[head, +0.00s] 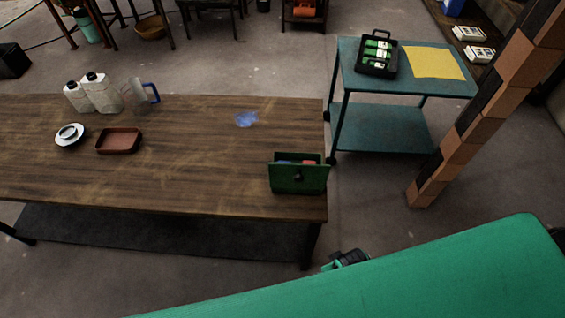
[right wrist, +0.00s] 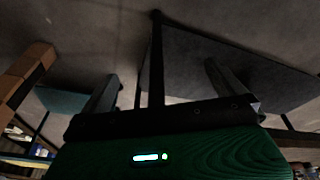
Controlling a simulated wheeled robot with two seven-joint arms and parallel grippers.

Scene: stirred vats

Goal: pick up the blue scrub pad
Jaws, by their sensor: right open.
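A green box (head: 298,180) stands at the right front corner of the wooden table (head: 200,180) in the head view. A small blue item (head: 284,162) and a red one (head: 309,162) show just above its front wall; the blue one may be the scrub pad, but most of it is hidden. A flat, irregular blue patch (head: 246,119) lies farther back on the table; I cannot tell what it is. My right gripper (right wrist: 162,70) is open and empty in the right wrist view. In the head view part of it (head: 345,261) shows beyond the table's right front corner, apart from the box. My left gripper is not in view.
White jugs (head: 101,92), a clear pitcher (head: 140,92), a brown tray (head: 119,141) and a white dish (head: 69,134) stand at the table's left. A teal cart (head: 385,83) with a black case (head: 377,55) and a brick post (head: 470,125) are right. The table's middle is mostly clear.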

